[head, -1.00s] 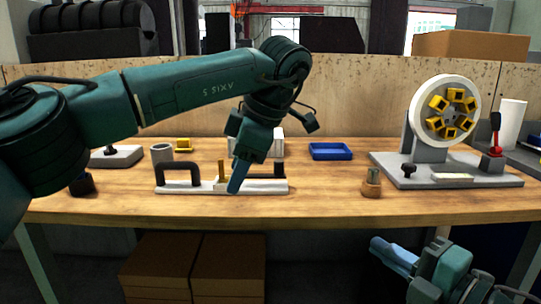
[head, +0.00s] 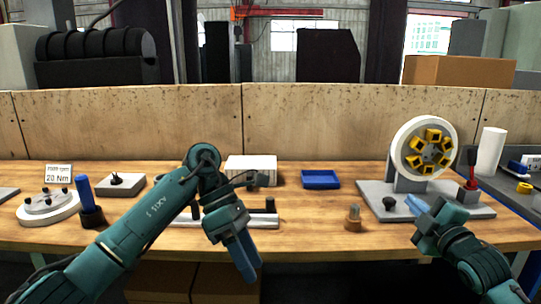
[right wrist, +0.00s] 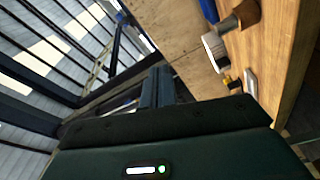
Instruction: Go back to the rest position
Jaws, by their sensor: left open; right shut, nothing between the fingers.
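My left gripper (head: 246,258) hangs at the front edge of the table, its blue fingers pointing down. It is open, and nothing shows between its fingers. My left arm reaches in from the lower left and bends at a high joint. My right gripper (head: 420,206) is shut and empty, in front of the grinder's grey base at the right. Its closed fingers (right wrist: 158,88) also show in the right wrist view, with nothing held. The wooden table (head: 310,225) spans the head view.
The grinder (head: 423,147), with a white ring and yellow blocks, stands at the right. A blue tray (head: 320,179), a white box (head: 252,169) and a small brown-based part (head: 353,217) are mid-table. A blue-handled tool (head: 84,195) stands upright in a dark holder at the left.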

